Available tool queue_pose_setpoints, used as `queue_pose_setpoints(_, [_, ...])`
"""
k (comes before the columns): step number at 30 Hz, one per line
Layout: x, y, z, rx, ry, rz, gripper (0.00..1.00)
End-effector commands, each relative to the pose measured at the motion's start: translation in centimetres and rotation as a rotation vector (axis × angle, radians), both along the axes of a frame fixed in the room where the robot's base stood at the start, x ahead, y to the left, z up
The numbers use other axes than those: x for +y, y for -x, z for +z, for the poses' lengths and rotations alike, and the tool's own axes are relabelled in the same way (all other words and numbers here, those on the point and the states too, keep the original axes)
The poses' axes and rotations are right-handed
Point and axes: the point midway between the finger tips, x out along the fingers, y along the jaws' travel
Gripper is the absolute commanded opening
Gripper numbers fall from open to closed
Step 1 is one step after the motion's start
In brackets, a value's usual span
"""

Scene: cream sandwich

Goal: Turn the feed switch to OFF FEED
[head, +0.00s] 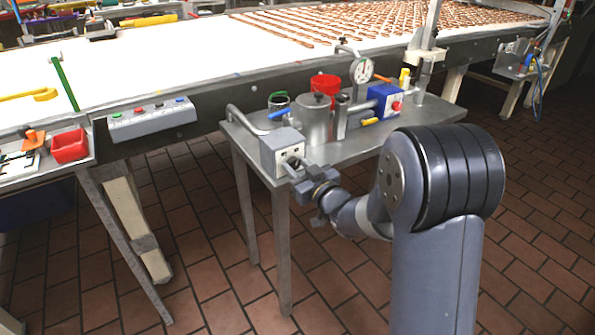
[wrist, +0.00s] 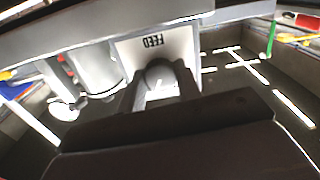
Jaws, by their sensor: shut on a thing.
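The feed switch box (head: 270,150) is a small grey box at the front left corner of the metal side table. In the wrist view its pale face (wrist: 188,42) carries the word FEED, which appears upside down. The rounded grey switch knob (wrist: 160,72) stands out from that face. My gripper (head: 293,167) is at the front of the box, and in the wrist view its fingers (wrist: 162,85) are shut on the knob. The fingers hide part of the knob and some of the face, so I cannot read the knob's setting.
The metal side table (head: 385,140) holds a grey pot (head: 313,122), a red cup (head: 326,87), a dial gauge (head: 362,69) and a blue box (head: 384,100) close behind the switch. A conveyor (head: 150,75) runs behind. The tiled floor (head: 215,280) at front left is clear.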

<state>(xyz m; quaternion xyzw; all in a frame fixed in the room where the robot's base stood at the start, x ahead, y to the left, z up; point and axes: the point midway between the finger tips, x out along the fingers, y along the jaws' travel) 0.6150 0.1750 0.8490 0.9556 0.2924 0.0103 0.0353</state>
Motion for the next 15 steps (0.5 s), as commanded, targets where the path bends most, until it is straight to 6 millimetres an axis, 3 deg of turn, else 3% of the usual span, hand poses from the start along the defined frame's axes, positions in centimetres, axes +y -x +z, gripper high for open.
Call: queue_pose_setpoints(15, [-0.03, -0.01, -0.55, -0.257, 0.373, 0.000, 0.09])
